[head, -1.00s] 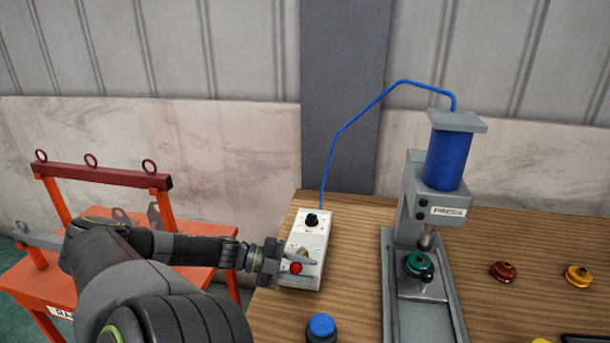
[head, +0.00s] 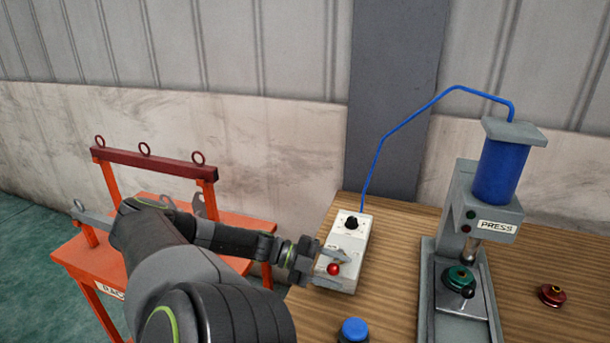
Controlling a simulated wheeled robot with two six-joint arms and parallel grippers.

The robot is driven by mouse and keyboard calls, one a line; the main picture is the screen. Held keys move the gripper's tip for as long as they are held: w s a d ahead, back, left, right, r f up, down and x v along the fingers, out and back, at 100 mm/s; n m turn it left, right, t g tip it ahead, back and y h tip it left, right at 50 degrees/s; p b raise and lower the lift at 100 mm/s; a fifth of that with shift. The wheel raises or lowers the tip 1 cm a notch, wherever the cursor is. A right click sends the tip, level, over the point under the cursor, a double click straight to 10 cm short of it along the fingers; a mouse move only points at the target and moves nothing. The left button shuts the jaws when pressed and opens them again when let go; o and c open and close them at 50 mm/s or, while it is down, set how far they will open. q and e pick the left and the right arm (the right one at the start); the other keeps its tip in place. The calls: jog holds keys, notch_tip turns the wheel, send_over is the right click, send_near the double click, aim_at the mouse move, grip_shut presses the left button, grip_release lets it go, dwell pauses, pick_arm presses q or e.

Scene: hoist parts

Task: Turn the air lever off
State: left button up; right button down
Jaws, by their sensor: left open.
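The white air control box (head: 354,236) stands at the left end of the wooden bench, with a black knob (head: 351,223) at its top. A red ball (head: 334,269), which looks like the lever's end, shows at the lower part of the box. My left gripper (head: 336,270) is open at the box, its fingers on either side of the red ball. I cannot tell whether they touch it. The lever's shaft is mostly hidden by the gripper. My right gripper is out of view.
A blue hose (head: 410,118) runs from the box to the press (head: 490,205). A blue button (head: 354,329) stands in front of the box. A green part (head: 459,277) sits under the press, and a dark red part (head: 551,295) lies to the right. An orange rack (head: 85,257) stands left.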

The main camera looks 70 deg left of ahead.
pick_arm(q)
jog(key=p+v, duration=0.1)
jog(key=v, duration=1.5)
jog(key=shift+r, duration=0.15)
